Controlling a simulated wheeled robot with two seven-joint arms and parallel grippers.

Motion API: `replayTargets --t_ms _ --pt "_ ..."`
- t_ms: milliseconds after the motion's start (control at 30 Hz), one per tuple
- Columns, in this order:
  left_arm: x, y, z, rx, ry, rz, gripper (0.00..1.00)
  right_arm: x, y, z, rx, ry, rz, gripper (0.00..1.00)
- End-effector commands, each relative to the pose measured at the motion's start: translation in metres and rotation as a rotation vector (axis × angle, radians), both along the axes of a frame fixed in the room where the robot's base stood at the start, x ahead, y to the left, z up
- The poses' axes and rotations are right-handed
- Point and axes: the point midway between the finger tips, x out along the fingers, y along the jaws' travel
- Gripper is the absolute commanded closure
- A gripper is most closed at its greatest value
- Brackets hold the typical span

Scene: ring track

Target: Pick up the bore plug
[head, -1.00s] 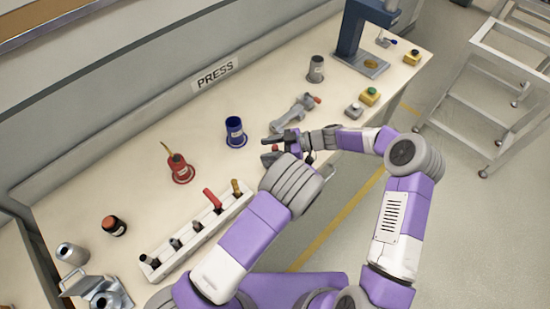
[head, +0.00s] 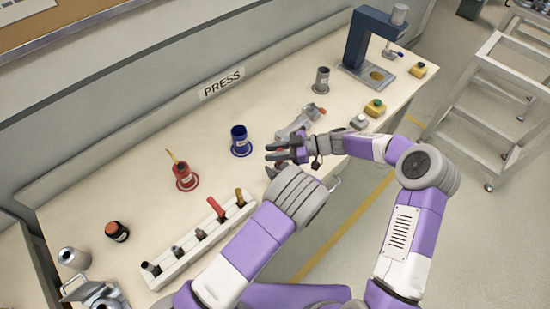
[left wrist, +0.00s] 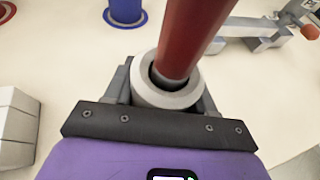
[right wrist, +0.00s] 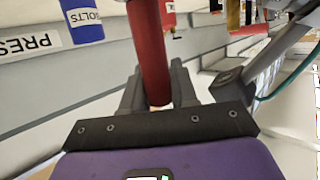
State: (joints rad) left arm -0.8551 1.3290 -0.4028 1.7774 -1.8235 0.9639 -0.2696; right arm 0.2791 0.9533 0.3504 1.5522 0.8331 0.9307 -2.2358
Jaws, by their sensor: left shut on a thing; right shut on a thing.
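A dark red rod (left wrist: 190,38) stands in the bore of a grey ring-shaped part (left wrist: 165,94) in the left wrist view. My left gripper (left wrist: 165,82) is shut around this grey part. The right wrist view shows a red rod (right wrist: 150,50) between the fingers of my right gripper (right wrist: 158,88), which is shut on it. I cannot tell whether this rod is the bore plug. In the head view the right gripper (head: 270,152) is close above the left one, which is mostly hidden by its wrist. How deep the rod sits is hidden.
A white rack (head: 190,250) holds several tools, one red-handled (head: 222,207).

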Motion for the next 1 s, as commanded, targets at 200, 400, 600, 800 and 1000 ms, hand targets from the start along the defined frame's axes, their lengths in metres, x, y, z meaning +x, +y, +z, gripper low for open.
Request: replayTargets --t_ms 200,400,600,800,1000 --pt "0.000 0.000 0.000 0.000 0.000 0.000 0.75 0.000 0.000 0.064 0.000 -0.008 0.001 1.00" --pt "0.000 0.000 0.000 0.000 0.000 0.000 0.75 0.000 0.000 0.112 0.000 -0.006 0.001 1.00" --pt "0.000 0.000 0.000 0.000 0.000 0.000 0.75 0.000 0.000 0.139 0.000 -0.002 0.001 1.00" --pt "0.000 0.000 0.000 0.000 0.000 0.000 0.75 0.000 0.000 0.146 0.000 -0.001 0.001 1.00" --pt "0.000 0.000 0.000 0.000 0.000 0.000 0.44 0.000 0.000 0.146 0.000 -0.001 0.001 1.00"
